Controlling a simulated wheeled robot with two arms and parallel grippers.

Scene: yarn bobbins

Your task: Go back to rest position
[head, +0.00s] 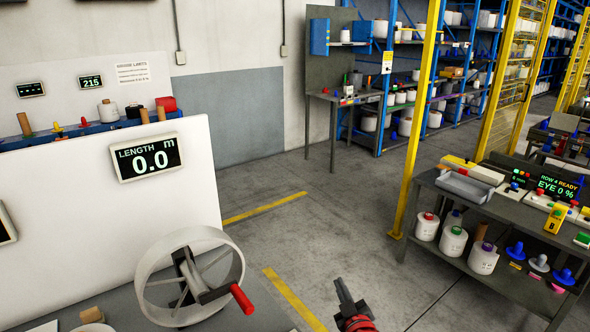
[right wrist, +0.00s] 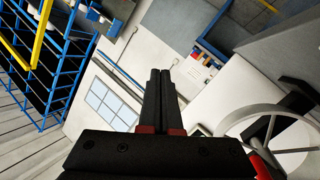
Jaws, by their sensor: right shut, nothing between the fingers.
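My right gripper (head: 346,295) shows at the bottom of the head view, over the grey floor and to the right of the winding wheel. In the right wrist view its two dark fingers (right wrist: 160,85) lie together, shut with nothing between them. My left gripper is in neither view. The white spoked wheel (head: 187,276) with a red handle (head: 242,299) stands on the bench at the lower left. The right gripper is apart from the handle. The wheel also shows at the lower right of the right wrist view (right wrist: 280,142).
A white panel with a length display (head: 150,157) reading 0.0 stands behind the wheel. A grey table (head: 470,199) with bobbins and controls stands at the right, beside a yellow post (head: 417,120). Blue shelves (head: 383,130) stand at the back. The floor between is clear.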

